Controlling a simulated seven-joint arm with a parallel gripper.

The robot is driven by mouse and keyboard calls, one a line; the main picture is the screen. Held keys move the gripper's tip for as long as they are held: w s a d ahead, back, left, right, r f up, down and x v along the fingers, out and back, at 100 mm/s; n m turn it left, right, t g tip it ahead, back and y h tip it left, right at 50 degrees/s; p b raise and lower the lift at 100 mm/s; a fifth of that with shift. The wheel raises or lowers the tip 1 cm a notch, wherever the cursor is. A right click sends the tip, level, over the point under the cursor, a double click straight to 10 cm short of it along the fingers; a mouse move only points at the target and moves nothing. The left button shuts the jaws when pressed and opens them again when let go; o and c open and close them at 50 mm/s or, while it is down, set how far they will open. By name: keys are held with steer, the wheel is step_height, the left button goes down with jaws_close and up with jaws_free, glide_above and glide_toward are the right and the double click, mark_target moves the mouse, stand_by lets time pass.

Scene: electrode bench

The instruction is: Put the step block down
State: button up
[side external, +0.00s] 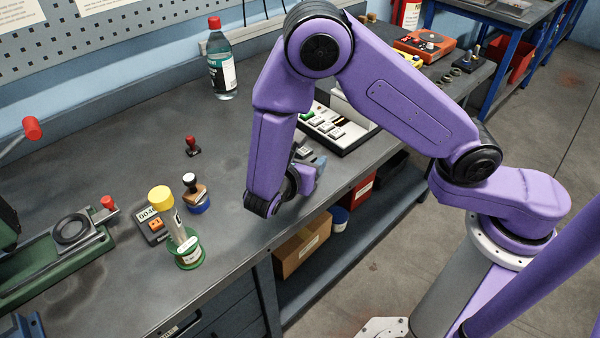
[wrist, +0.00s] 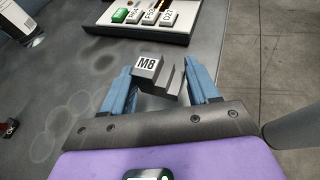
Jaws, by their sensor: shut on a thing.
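The step block (wrist: 148,68) is a grey metal piece with stepped edges and a white "M8" label. In the wrist view it sits between the two blue fingers of my gripper (wrist: 162,76), which is shut on it. In the side external view my gripper (side external: 314,162) is low over the front part of the grey bench (side external: 235,120), just in front of the labelled tray. The block is mostly hidden there by my arm and fingers. I cannot tell whether its underside touches the bench.
The tray (side external: 355,143) with several labelled blocks, one green, lies just beyond my gripper. A bottle (side external: 221,65) stands behind. The bench's front edge is close.

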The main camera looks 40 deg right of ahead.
steer(key=shift+w+a+f, duration=0.15)
steer(key=shift+w+f, duration=0.4)
steer(key=shift+f, duration=0.15)
steer(key=shift+w+f, duration=0.1)
steer(key=shift+f, duration=1.5)
steer(key=o, duration=1.3)
steer(key=shift+f, duration=0.15)
steer(key=shift+a+r, duration=0.25)
steer(key=shift+a, duration=0.1)
steer(key=v, duration=1.1)
steer(key=shift+s+a+r, duration=0.15)
steer(key=shift+s, duration=0.05)
